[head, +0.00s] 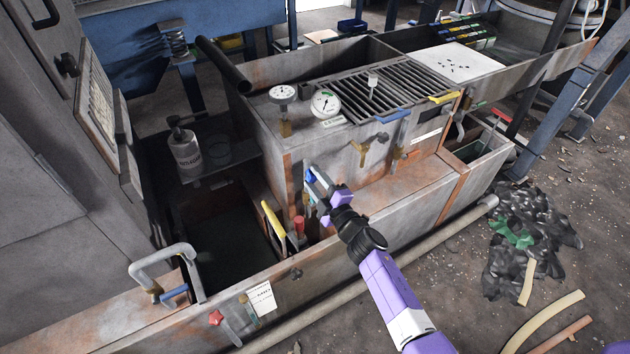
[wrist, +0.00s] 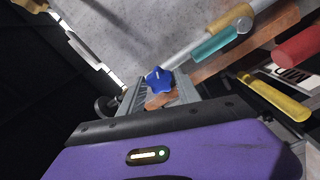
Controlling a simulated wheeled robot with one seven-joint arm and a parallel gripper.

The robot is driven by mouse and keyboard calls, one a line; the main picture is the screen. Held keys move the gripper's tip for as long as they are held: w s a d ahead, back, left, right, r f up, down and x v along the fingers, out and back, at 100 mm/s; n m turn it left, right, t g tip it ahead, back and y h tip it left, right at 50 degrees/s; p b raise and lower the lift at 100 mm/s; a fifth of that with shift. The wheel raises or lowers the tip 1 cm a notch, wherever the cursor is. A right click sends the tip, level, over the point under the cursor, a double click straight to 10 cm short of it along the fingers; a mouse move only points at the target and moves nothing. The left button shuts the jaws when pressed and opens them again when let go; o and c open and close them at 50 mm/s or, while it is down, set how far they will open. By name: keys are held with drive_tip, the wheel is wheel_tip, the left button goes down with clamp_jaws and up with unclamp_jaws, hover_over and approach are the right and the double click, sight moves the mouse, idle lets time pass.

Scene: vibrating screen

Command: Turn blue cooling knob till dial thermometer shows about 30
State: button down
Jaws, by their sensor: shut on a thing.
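The blue knob (wrist: 158,78), star-shaped, sits between the jaws of my gripper (wrist: 150,97) in the wrist view, with an orange-brown part just below it. My gripper (head: 315,188) is shut on it at the front wall of the grey tank. In the head view the jaws largely hide the knob. Two round white dials stand on the tank's top: one on a brass stem (head: 283,94) and a larger one (head: 325,103) beside it with a label in front. I cannot tell which is the thermometer. Their numbers are too small to read.
A red-handled valve (head: 299,226) and a yellow handle (head: 272,219) stand just left of my gripper. A brass tap (head: 362,148) and blue handle (head: 392,117) are to its right. A dark open basin (head: 222,240) lies at left.

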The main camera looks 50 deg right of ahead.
idle(0.3)
drive_tip(key=c, duration=0.9)
unclamp_jaws()
drive_tip(key=v, duration=0.7)
drive_tip(key=shift+s, duration=0.4)
drive_tip(key=shift+a, duration=0.15)
